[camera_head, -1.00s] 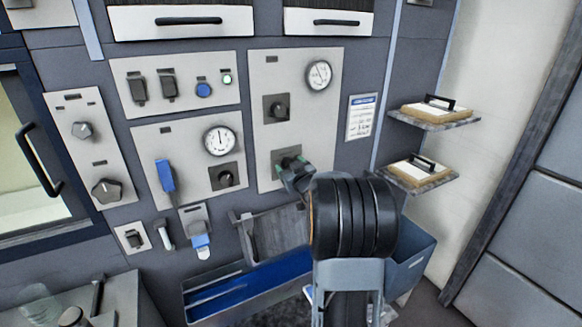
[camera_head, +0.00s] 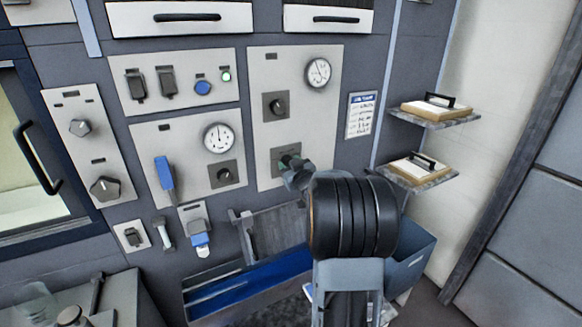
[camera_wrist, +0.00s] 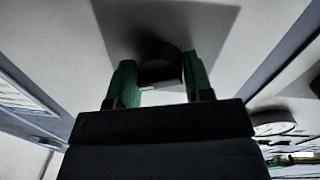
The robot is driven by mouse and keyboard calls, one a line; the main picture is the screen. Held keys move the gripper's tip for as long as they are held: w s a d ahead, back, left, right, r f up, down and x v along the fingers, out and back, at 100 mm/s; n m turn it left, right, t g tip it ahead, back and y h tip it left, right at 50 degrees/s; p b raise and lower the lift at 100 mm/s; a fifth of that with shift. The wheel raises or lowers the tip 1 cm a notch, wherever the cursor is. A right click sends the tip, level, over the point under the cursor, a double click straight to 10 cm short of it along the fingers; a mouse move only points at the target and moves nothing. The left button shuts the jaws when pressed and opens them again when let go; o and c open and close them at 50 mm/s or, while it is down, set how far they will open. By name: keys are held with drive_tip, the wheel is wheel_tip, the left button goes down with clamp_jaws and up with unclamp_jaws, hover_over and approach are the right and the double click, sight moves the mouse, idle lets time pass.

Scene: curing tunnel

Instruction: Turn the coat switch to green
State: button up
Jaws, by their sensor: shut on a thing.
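My gripper (camera_head: 291,164) is at the lower part of the right-hand grey panel (camera_head: 293,80), shut on a black knob. In the wrist view my gripper's two green fingers (camera_wrist: 159,83) stand on either side of the black knob (camera_wrist: 158,63). The knob sits on a dark square plate (camera_wrist: 205,25). In the head view my gripper mostly hides this knob. The panel labels are too small to read, so I cannot tell which control is named coat.
Above the held knob is another black knob (camera_head: 276,106) and a round gauge (camera_head: 318,72). To the left are a blue-handled lever (camera_head: 164,172), a second gauge (camera_head: 218,138) and a lit green lamp (camera_head: 226,77). Two wall shelves (camera_head: 437,123) jut out at the right.

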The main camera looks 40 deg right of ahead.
drive_tip(key=n+b, duration=0.1)
drive_tip(key=b, duration=0.1)
drive_tip(key=f+n+b, duration=0.1)
drive_tip(key=b, duration=0.1)
drive_tip(key=shift+n+b, duration=0.3)
drive_tip(key=shift+b, duration=0.1)
drive_tip(key=n+b, duration=0.5)
drive_tip(key=b, duration=0.1)
drive_tip(key=shift+r+n+t+b, duration=0.1)
drive_tip(key=shift+n+t+b, duration=0.2)
drive_tip(key=shift+n, duration=0.1)
drive_tip(key=n+b, duration=0.4)
drive_tip(key=shift+n+y, duration=0.3)
drive_tip(key=shift+y, duration=0.1)
drive_tip(key=shift+d+r+n+b, duration=0.15)
drive_tip(key=shift+n+b, duration=1.3)
drive_tip(key=shift+n, duration=1.05)
drive_tip(key=o, duration=0.9)
drive_tip(key=shift+r, duration=0.1)
drive_tip(key=shift+n, duration=0.3)
drive_tip(key=shift+s+r, duration=0.1)
